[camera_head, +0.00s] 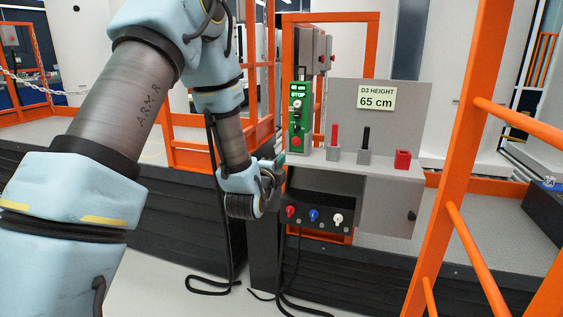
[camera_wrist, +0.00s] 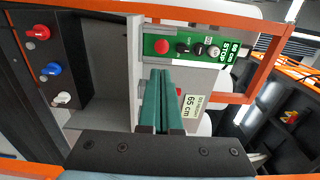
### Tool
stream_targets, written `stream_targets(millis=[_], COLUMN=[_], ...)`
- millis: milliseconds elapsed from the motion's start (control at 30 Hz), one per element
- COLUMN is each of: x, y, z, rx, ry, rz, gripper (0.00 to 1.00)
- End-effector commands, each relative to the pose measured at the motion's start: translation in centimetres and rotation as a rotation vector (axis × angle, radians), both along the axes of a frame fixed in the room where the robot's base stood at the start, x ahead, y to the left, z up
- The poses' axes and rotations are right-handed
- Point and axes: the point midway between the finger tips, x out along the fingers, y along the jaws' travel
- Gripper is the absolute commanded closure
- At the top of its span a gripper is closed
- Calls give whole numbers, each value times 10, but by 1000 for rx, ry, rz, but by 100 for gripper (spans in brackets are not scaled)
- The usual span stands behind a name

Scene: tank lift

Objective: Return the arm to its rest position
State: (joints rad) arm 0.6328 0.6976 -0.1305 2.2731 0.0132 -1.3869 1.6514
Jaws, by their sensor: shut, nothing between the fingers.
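My arm (camera_head: 122,95) reaches from the left of the head view, bent downward at the elbow, toward a grey control console (camera_head: 385,195). My gripper (camera_head: 280,160) is at the console's left edge, below the green panel. In the wrist view, the teal fingers of my gripper (camera_wrist: 162,72) are together with nothing between them. I cannot tell the exact gap between the fingertips and the console.
The console carries a red lever (camera_head: 334,137), a black lever (camera_head: 365,140), a red block (camera_head: 403,159) and a sign (camera_head: 377,98) reading "D3 HEIGHT 65 cm". Red, blue and white knobs (camera_head: 314,215) sit below. Orange railings (camera_head: 455,160) stand close by; black cables (camera_head: 217,235) hang beneath my wrist.

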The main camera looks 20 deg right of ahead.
Motion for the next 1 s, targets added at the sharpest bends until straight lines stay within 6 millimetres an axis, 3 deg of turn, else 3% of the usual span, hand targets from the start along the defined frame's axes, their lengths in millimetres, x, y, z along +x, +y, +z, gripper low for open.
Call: stream_targets(millis=[333, 467, 567, 733, 867, 1000], x=[1, 11, 24, 31, 14, -28], y=[1, 17, 49, 136, 208, 282], z=[0, 2, 1, -6, -10, -9], rx=[0, -8, -31, -127, -243, -406], ry=[6, 96, 274, 691, 990, 1276], rz=[2, 31, 96, 325, 567, 881], gripper=[100, 100, 100, 100, 100, 100])
